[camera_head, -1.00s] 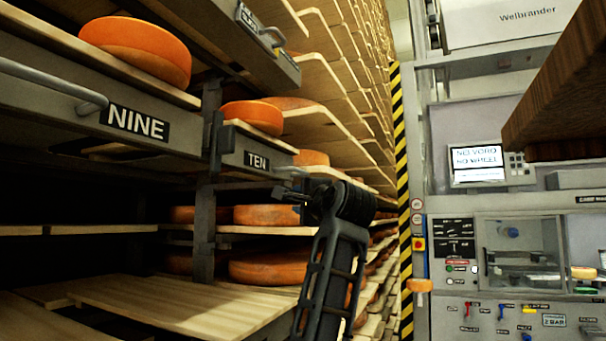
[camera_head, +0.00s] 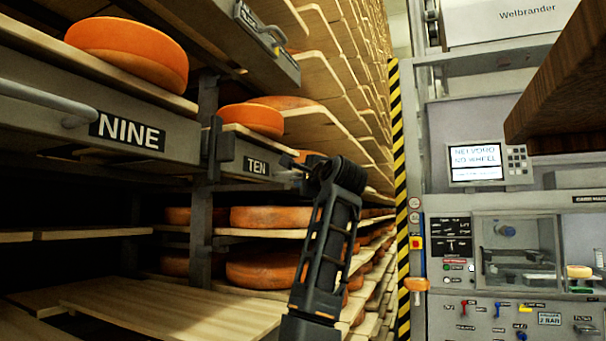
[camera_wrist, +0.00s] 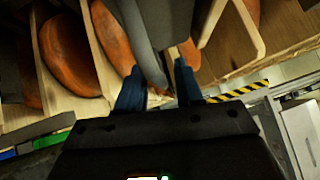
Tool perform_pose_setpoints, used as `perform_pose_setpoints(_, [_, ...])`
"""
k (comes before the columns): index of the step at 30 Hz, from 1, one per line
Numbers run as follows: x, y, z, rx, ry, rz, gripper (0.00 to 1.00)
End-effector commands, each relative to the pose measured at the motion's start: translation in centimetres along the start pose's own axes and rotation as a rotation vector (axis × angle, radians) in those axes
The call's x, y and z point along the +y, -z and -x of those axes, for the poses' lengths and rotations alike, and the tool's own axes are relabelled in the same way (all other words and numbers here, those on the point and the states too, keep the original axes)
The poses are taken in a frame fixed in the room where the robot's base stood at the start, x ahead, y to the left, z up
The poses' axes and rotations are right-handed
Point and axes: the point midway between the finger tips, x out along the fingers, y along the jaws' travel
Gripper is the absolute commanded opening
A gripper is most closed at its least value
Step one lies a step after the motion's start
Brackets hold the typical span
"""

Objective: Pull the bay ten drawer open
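The bay ten drawer (camera_head: 236,152) has a grey front with a black TEN label (camera_head: 256,165). A cheese wheel (camera_head: 251,120) rests on its board. My gripper (camera_head: 291,162) is at the right end of this front, and the drawer's handle there is mostly hidden behind it. In the wrist view my gripper (camera_wrist: 158,66) has its two dark blue fingers apart. A grey bar (camera_wrist: 150,52) runs down between them, with a gap visible beside the right finger. I cannot tell whether the fingers touch it.
The bay nine drawer (camera_head: 165,130), with its bar handle (camera_head: 50,103), stands at the left, nearer me. Another drawer front (camera_head: 268,45) is above. A dark wooden block (camera_head: 560,95) juts in at upper right. A control panel (camera_head: 500,270) stands beyond the striped post (camera_head: 400,200).

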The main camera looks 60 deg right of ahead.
Motion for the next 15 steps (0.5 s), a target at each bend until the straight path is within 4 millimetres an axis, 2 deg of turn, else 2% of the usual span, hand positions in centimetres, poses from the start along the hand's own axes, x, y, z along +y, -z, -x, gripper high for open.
perform_pose_setpoints(8, [0.02,0.02,-0.21,0.0,0.001,0.0,0.36])
perform_pose_setpoints(15, [0.02,0.02,-0.19,0.0,0.001,0.0,0.14])
